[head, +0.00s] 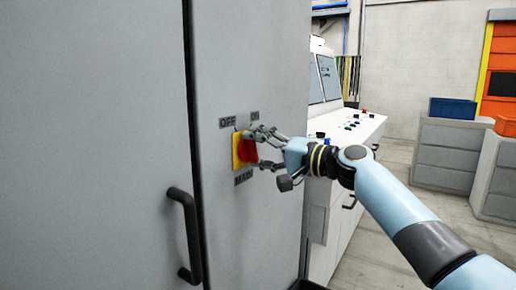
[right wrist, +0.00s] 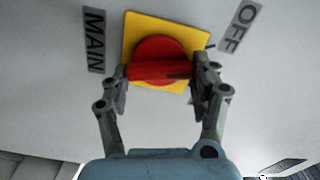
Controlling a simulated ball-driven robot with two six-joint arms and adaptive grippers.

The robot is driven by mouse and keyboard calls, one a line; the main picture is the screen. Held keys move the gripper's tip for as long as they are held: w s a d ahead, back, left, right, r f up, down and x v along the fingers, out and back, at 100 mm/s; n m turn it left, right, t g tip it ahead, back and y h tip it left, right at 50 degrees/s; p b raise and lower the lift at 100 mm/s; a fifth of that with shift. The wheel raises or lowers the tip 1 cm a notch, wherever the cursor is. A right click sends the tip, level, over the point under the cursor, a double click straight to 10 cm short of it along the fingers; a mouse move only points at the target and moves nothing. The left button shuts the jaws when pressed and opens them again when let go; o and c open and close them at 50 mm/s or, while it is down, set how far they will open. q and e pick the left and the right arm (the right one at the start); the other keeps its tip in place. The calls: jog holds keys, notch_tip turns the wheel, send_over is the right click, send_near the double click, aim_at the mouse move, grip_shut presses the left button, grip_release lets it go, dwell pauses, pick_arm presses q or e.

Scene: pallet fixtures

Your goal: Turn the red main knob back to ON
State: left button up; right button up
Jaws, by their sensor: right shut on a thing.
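The red main knob (head: 248,150) sits on a square yellow plate (head: 236,152) on the grey cabinet door, with OFF and ON labels above it and MAIN below. My right gripper (head: 256,151) reaches it from the right and is shut on it. In the right wrist view the knob (right wrist: 157,68) has its grip bar between the two fingers of the gripper (right wrist: 160,80), one at each end. The OFF label (right wrist: 240,26) and the MAIN label (right wrist: 94,40) show there; the ON label does not. My left gripper is not in view.
The grey cabinet (head: 90,120) fills the left, with a black door handle (head: 188,235) below the knob. A white control console (head: 345,140) stands behind my right arm. Grey drawer units (head: 447,155) and open floor lie at the right.

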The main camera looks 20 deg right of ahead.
jog(key=shift+f+m+p, duration=0.2)
jog(key=shift+m+p, duration=0.65)
jog(key=shift+m, duration=1.45)
jog(key=shift+f+m+p, duration=0.15)
jog(key=shift+m+p, duration=0.65)
jog(key=shift+m, duration=1.5)
jog(key=o, duration=1.2)
jog(key=v, duration=1.2)
